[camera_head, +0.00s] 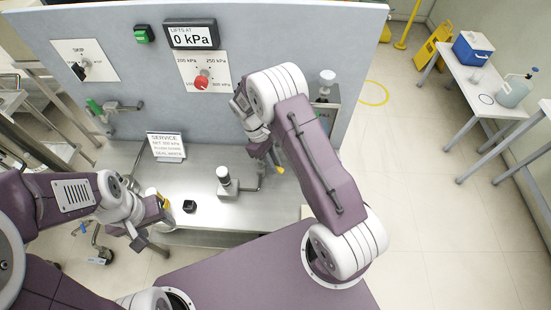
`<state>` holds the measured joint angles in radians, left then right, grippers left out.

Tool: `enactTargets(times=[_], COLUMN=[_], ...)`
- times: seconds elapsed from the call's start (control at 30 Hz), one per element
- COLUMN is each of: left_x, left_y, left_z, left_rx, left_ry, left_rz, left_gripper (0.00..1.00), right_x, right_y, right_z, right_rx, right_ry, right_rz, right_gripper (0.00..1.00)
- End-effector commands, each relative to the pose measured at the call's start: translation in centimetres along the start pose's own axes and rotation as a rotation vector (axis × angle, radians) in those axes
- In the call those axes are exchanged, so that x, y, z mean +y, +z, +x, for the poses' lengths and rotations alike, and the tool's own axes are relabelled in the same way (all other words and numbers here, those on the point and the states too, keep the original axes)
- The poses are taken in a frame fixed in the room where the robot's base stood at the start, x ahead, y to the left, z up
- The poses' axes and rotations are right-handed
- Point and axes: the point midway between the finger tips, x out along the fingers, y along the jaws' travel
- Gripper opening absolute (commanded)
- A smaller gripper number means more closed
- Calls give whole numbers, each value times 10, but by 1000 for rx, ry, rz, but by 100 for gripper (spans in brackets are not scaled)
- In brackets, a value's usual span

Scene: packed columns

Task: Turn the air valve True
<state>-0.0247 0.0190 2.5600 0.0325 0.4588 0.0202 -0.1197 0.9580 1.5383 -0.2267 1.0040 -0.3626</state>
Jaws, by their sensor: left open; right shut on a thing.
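A valve with a green lever (94,106) and a grey body sits at the panel's lower left; no label on it is readable. A red selector knob (201,82) is on a dial plate with kPa marks. The display (192,35) reads 0 kPa. My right gripper (277,163) is low over the bench at the right, shut with yellow fingertips close together; what it holds is hidden or too small to make out. My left gripper (160,199) is open near the bench's front left, apart from the green lever.
A grey fitting with a white cap (224,178) stands on the bench beside my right gripper. A service sign (166,147) and a small black block (189,206) are also there. A green button (143,33) and a SKIP switch (79,71) are on the panel.

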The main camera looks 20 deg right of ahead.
Motion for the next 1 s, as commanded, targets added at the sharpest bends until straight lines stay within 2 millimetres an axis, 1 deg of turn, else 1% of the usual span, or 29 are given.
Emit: enactTargets(times=[0.03,0.47,0.8,1.0], left_x=[0,0,0,0], left_y=[0,-1,-1,-1], left_z=[-2,-6,-8,-9], left_rx=[0,0,0,0], left_ry=[0,0,0,0], left_rz=[0,0,0,0], left_gripper=[57,57,57,57], right_x=[0,-22,-36,-42], right_y=[0,-6,-15,-21], right_z=[-4,-7,-11,-13], right_rx=[6,8,10,12], right_ry=[-10,-169,-290,-347], right_rz=[41,419,707,844], right_gripper=[0,0,0,0])
